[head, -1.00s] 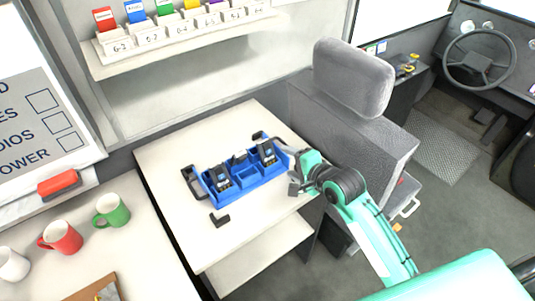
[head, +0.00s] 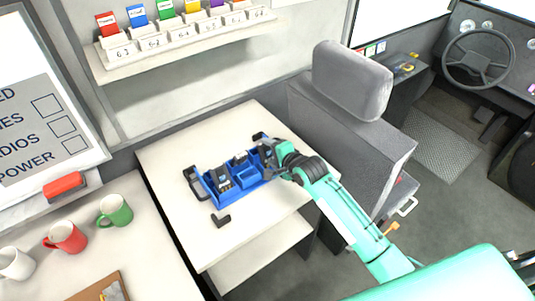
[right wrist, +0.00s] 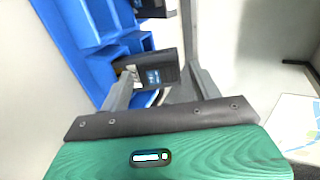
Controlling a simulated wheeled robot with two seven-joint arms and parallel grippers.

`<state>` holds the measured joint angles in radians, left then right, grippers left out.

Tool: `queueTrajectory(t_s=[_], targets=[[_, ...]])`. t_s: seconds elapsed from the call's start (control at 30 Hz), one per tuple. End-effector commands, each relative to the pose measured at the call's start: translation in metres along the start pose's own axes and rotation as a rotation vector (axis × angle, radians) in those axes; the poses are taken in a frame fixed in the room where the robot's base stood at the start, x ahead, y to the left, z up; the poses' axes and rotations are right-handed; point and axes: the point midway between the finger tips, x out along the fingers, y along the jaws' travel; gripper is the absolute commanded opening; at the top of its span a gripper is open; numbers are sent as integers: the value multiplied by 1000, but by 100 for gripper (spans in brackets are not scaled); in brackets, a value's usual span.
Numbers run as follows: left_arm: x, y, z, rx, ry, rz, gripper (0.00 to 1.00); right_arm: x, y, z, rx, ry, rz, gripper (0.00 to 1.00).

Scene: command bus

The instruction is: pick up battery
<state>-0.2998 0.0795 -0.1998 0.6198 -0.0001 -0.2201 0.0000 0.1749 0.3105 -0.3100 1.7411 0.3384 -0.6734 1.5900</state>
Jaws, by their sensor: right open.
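A blue tray (head: 240,195) with compartments sits on the white table and holds dark handheld units. One dark unit with a small screen (head: 222,178) stands in its left part. In the head view my right gripper (head: 268,156) is over the tray's right end and hides much of what is there. In the right wrist view my right gripper (right wrist: 158,78) is open, with a dark block with a blue label (right wrist: 152,72) between or just beyond its fingers; contact is unclear. A small black block (head: 221,220), possibly a battery, lies on the table in front of the tray. My left gripper is out of view.
A grey seat (head: 345,120) stands close behind and right of the table. Green (head: 115,211) and red (head: 65,238) mugs stand on the left counter. A shelf (head: 180,45) with coloured cards is above. The table's front part is clear.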

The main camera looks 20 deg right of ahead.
Motion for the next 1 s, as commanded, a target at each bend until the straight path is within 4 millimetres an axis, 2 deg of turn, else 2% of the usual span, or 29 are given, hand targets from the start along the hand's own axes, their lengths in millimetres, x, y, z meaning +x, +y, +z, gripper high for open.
queueTrajectory(t_s=[0.23,0.27,0.5,0.8,1.0], targets=[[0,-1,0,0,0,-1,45,2,0,0,0,0,0,64],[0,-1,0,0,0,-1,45,2,0,0,0,0,0,60],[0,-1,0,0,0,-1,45,2,0,0,0,0,1,13],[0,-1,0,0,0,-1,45,1,-1,0,0,0,-1,13],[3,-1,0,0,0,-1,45,-5,-16,0,1,0,-4,13]])
